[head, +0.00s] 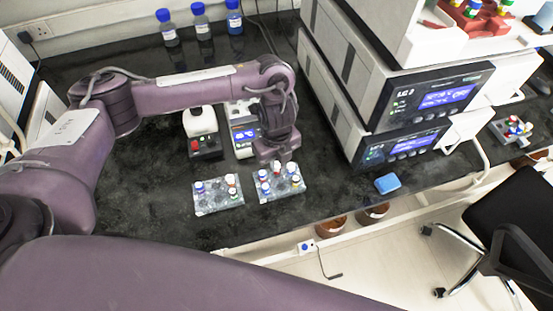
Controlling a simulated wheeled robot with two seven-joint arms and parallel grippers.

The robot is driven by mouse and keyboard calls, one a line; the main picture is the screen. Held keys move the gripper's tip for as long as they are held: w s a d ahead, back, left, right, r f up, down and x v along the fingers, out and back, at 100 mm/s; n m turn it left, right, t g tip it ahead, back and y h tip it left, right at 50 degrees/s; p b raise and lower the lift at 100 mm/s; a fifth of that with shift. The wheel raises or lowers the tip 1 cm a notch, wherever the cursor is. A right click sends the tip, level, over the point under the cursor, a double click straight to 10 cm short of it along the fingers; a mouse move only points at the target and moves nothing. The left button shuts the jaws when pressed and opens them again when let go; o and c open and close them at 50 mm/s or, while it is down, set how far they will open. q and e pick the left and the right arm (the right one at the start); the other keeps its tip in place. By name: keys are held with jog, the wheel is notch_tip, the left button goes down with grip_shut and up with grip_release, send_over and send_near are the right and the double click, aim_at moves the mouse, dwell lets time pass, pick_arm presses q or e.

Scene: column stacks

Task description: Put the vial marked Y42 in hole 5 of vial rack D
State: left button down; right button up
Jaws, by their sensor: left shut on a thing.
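Two clear vial racks stand side by side on the dark bench: a left rack (219,206) and a right rack (282,193). Both hold several small vials with blue, red or white caps. Labels on vials and racks are too small to read, so I cannot tell which is Y42 or rack D. My left gripper (279,163) points down over the back of the right rack, shut on a vial mostly hidden by the fingers. I cannot tell whether that vial is in a hole or just above it. My right gripper is out of view.
Instrument stacks with screens (446,97) stand to the right. A small device (244,139) and a dark box (206,146) stand behind the racks. Blue-capped bottles (201,22) are at the back. A blue block (387,183) lies near the front edge. The bench left of the racks is clear.

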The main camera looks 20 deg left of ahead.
pick_arm(q)
jog(key=shift+f, duration=0.35)
dwell(0.6)
dwell(0.4)
jog(key=shift+f, duration=0.25)
jog(key=shift+f+b, duration=0.45)
jog(key=shift+b, duration=0.05)
jog(key=c, duration=0.9)
grip_release()
jog(key=shift+s, duration=0.1)
